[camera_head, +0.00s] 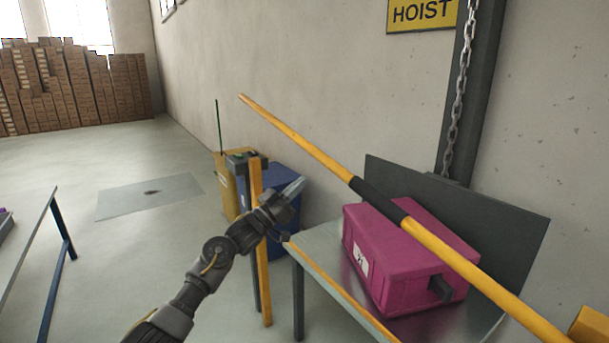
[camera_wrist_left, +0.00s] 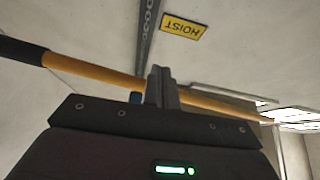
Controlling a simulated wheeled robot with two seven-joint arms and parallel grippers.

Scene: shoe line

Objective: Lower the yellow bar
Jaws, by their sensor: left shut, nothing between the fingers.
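The yellow bar (camera_head: 310,148) slants across the head view, from its free upper end at centre down to the lower right edge. It has a black sleeve (camera_head: 378,199) around its middle and passes in front of the magenta case. My left gripper (camera_head: 297,187) is shut and empty, left of the bar and below its upper part in the picture. In the left wrist view the closed fingers (camera_wrist_left: 162,85) stand in front of the bar (camera_wrist_left: 100,72), which crosses behind them. I cannot tell whether they touch it. My right gripper is not in view.
A magenta case (camera_head: 385,245) sits on a metal table (camera_head: 322,240) with a dark back panel (camera_head: 500,222). A yellow post (camera_head: 262,285) and blue bin (camera_head: 287,172) stand near my left arm. Floor at left is mostly clear.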

